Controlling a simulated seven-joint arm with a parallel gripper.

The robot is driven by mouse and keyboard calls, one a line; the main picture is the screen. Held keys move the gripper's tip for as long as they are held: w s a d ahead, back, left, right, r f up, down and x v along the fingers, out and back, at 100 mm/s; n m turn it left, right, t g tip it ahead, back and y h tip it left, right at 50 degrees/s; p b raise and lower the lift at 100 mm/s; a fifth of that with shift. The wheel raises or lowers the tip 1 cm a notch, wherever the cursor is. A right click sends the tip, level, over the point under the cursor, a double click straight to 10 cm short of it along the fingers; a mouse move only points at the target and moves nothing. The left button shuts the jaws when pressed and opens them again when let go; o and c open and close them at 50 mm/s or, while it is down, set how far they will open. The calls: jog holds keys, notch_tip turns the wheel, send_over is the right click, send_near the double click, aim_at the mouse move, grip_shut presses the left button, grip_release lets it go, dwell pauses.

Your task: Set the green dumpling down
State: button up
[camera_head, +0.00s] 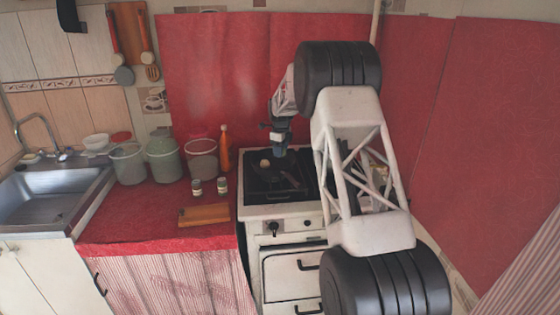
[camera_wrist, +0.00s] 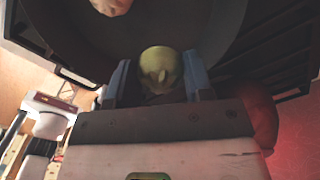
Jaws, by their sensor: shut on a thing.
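The green dumpling (camera_wrist: 161,68) sits between the two blue fingers of my gripper (camera_wrist: 158,78) in the wrist view. The fingers are shut on it from both sides. Behind it is the dark, round inside of a pan (camera_wrist: 75,25); I cannot tell whether the dumpling touches it. In the head view my gripper (camera_head: 281,150) points down over the black stove top (camera_head: 255,186), and the green dumpling cannot be made out. A pale dumpling (camera_head: 265,163) lies left of my gripper; a pale piece also shows at the wrist view's top edge (camera_wrist: 110,5).
The white stove (camera_head: 270,212) stands right of the red counter. On the counter are several canisters (camera_head: 163,160), an orange bottle (camera_head: 225,150), two small jars (camera_head: 209,187) and a wooden board (camera_head: 204,214). A sink (camera_head: 45,195) is at far left. The counter's front left is clear.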

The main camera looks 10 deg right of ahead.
aim_at(281, 166)
jog(key=shift+f, duration=0.75)
jog(key=shift+f, duration=1.9)
jog(key=shift+f, duration=0.15)
jog(key=o, duration=0.6)
notch_tip(281, 166, up, 12)
jog(key=shift+r, duration=0.1)
jog(key=shift+s+r, duration=0.1)
jog(key=shift+r, duration=0.05)
